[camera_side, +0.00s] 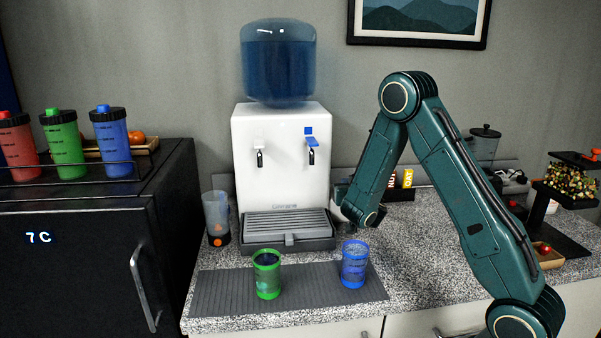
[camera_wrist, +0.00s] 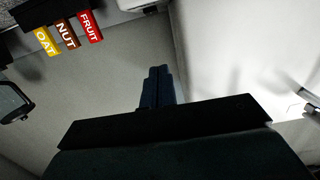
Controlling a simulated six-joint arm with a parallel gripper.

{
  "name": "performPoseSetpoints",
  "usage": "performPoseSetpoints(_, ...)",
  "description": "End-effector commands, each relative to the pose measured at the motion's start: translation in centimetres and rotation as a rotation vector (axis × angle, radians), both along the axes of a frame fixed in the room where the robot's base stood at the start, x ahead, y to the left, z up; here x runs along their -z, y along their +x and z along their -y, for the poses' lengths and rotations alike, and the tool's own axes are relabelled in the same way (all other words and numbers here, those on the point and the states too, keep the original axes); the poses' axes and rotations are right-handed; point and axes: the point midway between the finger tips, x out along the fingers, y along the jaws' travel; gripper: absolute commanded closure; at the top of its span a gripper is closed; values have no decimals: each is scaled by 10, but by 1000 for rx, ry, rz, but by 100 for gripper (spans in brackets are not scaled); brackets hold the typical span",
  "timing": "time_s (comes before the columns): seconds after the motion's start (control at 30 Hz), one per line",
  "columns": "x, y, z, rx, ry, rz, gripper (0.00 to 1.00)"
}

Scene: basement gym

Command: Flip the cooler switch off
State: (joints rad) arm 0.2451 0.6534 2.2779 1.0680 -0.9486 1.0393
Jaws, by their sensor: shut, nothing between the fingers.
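The white cooler (camera_side: 281,180) stands on the counter with a blue water bottle (camera_side: 278,62) on top. Its front has two taps, one plain (camera_side: 260,157) and one with a blue lever (camera_side: 311,142). I cannot make out a power switch in either view. My gripper (camera_wrist: 157,85) is shut and empty in the wrist view, its dark blue fingers together. The white surface of the cooler (camera_wrist: 245,45) fills the right of that view, beside the fingers. In the side view my wrist is low, just right of the cooler; the fingertips are not clear there.
A green cup (camera_side: 267,275) and a blue cup (camera_side: 355,264) stand on a grey mat (camera_side: 222,292) in front of the drip tray (camera_side: 287,228). A clear bottle (camera_side: 217,217) stands left of the cooler. OAT, NUT and FRUIT packs (camera_wrist: 66,33) are at the wrist view's upper left.

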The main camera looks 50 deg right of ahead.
Motion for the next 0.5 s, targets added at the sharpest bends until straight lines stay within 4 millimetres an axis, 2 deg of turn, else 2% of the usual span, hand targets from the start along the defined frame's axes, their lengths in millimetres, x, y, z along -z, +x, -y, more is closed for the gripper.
performPoseSetpoints(0.23, 1, 7, 9, 3, 0, 0, 100)
performPoseSetpoints(0.5, 4, 26, 27, 4, 0, 2, 100)
